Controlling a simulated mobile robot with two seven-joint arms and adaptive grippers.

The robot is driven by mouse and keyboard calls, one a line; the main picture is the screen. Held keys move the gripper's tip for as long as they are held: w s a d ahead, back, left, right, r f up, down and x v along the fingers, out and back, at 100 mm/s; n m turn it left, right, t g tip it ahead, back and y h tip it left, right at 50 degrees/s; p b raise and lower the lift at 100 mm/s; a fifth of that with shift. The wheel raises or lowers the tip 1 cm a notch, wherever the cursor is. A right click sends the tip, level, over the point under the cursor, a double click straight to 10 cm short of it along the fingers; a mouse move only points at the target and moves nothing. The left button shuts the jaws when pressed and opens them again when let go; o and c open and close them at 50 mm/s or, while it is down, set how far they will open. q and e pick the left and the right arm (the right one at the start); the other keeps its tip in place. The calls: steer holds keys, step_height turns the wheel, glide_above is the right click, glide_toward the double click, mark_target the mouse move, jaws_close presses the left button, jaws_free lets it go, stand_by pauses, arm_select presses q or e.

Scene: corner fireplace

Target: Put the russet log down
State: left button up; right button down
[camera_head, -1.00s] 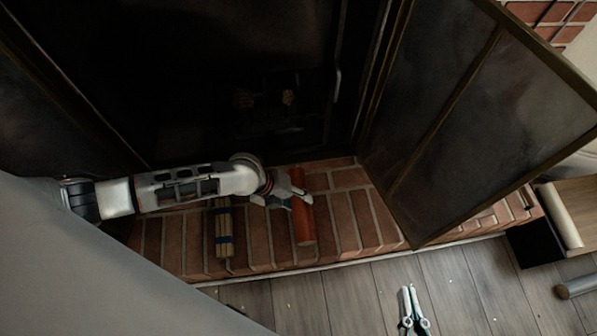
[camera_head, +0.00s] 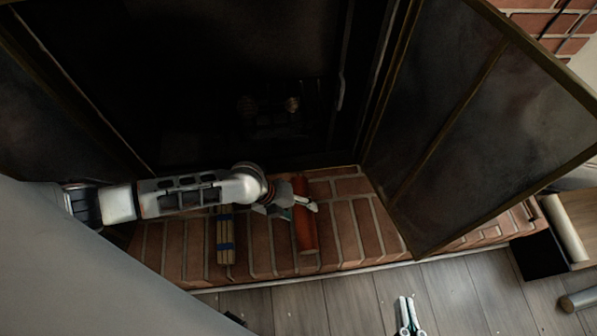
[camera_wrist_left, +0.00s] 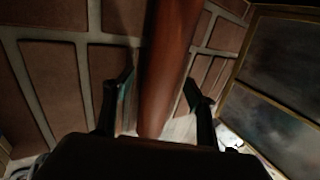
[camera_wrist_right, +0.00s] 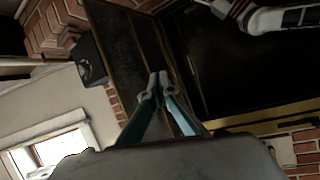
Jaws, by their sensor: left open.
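The russet log (camera_head: 306,236) lies on the brick hearth in front of the dark fireplace, its length running front to back in the head view. My left gripper (camera_head: 299,212) is open over its rear half. In the left wrist view the log (camera_wrist_left: 167,70) passes between the two spread fingers of the left gripper (camera_wrist_left: 158,92), with a gap showing on each side. My right gripper (camera_head: 408,312) is far from the log, over the floor at the lower edge; in the right wrist view the right gripper's (camera_wrist_right: 158,82) fingertips meet with nothing between them.
A strapped bundle of pale sticks (camera_head: 225,236) lies on the hearth (camera_head: 345,225) left of the log. An open glass door (camera_head: 480,120) stands to the right. A dark box (camera_head: 537,256) with a pale roll stands beyond it. The wooden floor (camera_head: 350,300) in front is mostly clear.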

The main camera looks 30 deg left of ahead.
mark_target(301, 206)
arm_select(q)
steer(key=r, duration=0.1)
steer(key=a+r+p, duration=0.1)
steer(key=r, duration=0.2)
steer(key=shift+w+a+r+p, duration=0.1)
steer(key=shift+w+a+p, duration=0.05)
steer(key=shift+a+p, duration=0.2)
steer(key=s+p+v, duration=0.1)
steer(key=p+v, duration=0.2)
steer(key=v, duration=0.4)
steer(key=shift+s+p, duration=0.2)
steer(key=shift+p, duration=0.15)
arm_select(e)
steer(key=s+d+f+n+g+h, duration=0.1)
steer(key=d+f+n, duration=0.1)
steer(key=d, duration=0.3)
steer(key=shift+s+d+f+h, duration=0.2)
steer(key=shift+s+f+h, duration=0.1)
steer(key=shift+f, duration=0.05)
arm_select(q)
steer(key=shift+a, duration=0.1)
